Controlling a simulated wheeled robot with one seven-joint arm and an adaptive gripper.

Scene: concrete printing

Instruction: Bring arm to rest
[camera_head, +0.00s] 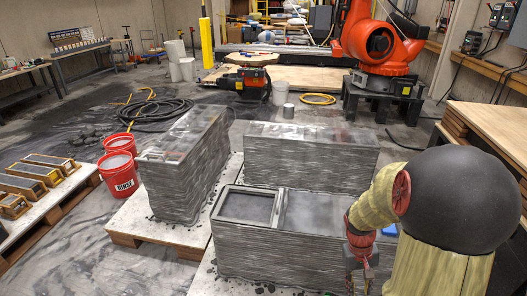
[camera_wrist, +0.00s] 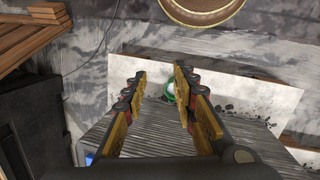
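My arm shows at the right of the head view, bent, with its end pointing down. My gripper (camera_head: 360,272) hangs in front of the near printed concrete block (camera_head: 285,250), at that block's right part. In the wrist view my gripper (camera_wrist: 160,78) has its two yellow fingers spread apart, with nothing held between them. The ribbed wall of a printed block (camera_wrist: 160,135) lies below and beyond the fingers. A small green and white round thing (camera_wrist: 168,92) shows in the gap, partly hidden by a finger; I cannot tell what it is.
Two more printed blocks (camera_head: 185,165) (camera_head: 310,157) stand behind. A blue item (camera_head: 390,230) lies by my arm. Red buckets (camera_head: 118,172) stand left, a wooden stack (camera_head: 490,130) right, an orange robot (camera_head: 375,45) at the back.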

